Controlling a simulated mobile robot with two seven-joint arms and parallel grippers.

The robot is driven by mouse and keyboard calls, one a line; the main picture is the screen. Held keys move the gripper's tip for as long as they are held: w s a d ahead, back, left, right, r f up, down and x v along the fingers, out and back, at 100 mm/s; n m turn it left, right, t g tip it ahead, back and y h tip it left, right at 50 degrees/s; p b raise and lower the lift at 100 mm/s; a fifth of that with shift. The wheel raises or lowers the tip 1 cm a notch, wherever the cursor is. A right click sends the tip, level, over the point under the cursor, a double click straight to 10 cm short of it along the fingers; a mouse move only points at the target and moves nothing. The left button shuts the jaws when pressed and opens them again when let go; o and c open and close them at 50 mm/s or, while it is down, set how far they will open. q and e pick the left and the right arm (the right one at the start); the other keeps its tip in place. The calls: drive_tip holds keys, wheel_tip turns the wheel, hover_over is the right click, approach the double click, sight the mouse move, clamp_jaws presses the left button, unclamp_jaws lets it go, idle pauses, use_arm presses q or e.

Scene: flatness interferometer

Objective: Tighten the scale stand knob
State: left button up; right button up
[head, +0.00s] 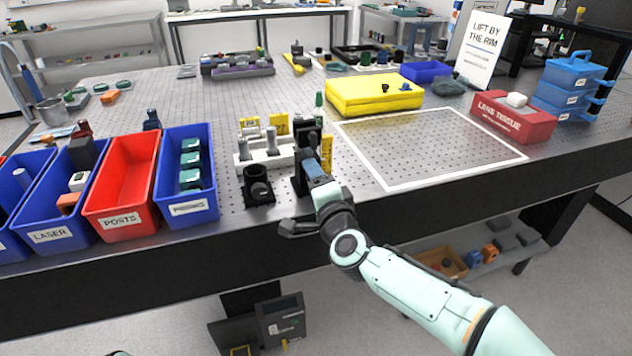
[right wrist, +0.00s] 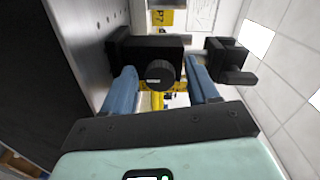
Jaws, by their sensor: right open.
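The black scale stand (head: 299,183) stands near the front edge of the optical table, partly hidden behind my right gripper. My right gripper (head: 313,168) reaches it from the front, its blue fingers pointing at the stand. In the right wrist view the round, ridged black knob (right wrist: 160,72) sticks out of a black block (right wrist: 140,48) of the stand. The open fingers of my right gripper (right wrist: 161,78) lie on either side of the knob, with a visible gap on both sides. The knob is hidden in the head view. My left gripper is not in view.
A black round holder (head: 258,190) stands just left of the stand, and a pale rack with posts (head: 262,158) behind it. Blue and red bins (head: 125,190) line the front edge at left. A white-outlined area (head: 425,150) at right is clear.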

drive_tip(key=shift+s, duration=0.1)
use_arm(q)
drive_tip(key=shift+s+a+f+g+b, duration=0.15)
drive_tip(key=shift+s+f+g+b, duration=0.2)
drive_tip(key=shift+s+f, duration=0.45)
use_arm(e)
drive_tip(key=v, duration=1.3)
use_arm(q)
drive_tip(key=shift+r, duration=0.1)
